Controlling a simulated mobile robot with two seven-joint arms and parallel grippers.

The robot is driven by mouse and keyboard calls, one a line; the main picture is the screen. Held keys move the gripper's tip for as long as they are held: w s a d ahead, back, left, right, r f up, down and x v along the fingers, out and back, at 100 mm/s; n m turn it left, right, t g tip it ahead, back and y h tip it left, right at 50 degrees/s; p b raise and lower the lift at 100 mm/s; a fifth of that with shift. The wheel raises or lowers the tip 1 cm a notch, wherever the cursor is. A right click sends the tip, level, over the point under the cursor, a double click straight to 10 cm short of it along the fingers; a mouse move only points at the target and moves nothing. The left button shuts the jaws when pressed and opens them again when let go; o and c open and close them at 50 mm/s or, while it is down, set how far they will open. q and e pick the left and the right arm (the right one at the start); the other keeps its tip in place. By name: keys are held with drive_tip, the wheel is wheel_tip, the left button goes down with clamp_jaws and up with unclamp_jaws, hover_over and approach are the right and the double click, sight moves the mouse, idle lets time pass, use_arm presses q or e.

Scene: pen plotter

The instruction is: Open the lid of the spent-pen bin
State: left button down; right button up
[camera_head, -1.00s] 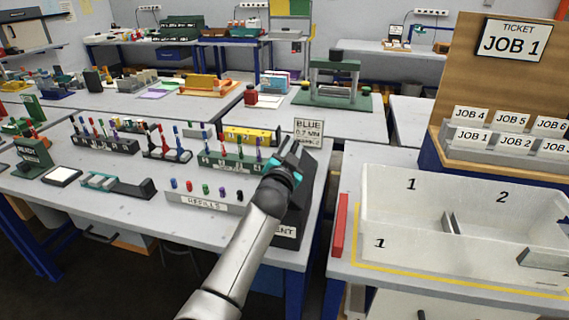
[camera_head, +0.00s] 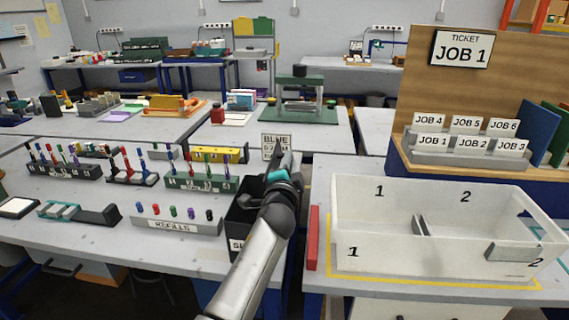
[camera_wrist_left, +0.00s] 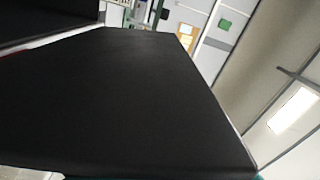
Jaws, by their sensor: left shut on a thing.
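The spent-pen bin (camera_head: 240,222) is a dark box at the front right corner of the left table in the head view, its label mostly hidden by my arm. Its dark inside shows to the left of my arm. My left gripper (camera_head: 281,152) is above the bin's right side, shut on the lid. My arm and gripper hide most of the lid in the head view. In the left wrist view the lid (camera_wrist_left: 120,100) appears as a large flat black panel filling much of the picture. My right gripper is not in view.
A refills rack (camera_head: 178,224) stands left of the bin, with a pen rack (camera_head: 200,181) behind it. A white divided tray (camera_head: 372,240) and a red bar (camera_head: 313,238) are on the right table, across a gap.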

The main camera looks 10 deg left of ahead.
use_arm(q)
drive_tip(key=shift+d+f, duration=0.1)
drive_tip(key=shift+f, duration=0.1)
idle(0.3)
drive_tip(key=c, duration=0.8)
unclamp_jaws()
drive_tip(key=shift+r, duration=0.1)
drive_tip(key=shift+c, duration=0.2)
drive_tip(key=shift+s, duration=0.1)
drive_tip(key=shift+s, duration=0.2)
drive_tip(key=s+p, duration=0.3)
drive_tip(key=s, duration=1.1)
drive_tip(key=shift+s+a, duration=0.25)
drive_tip(key=shift+s, duration=0.1)
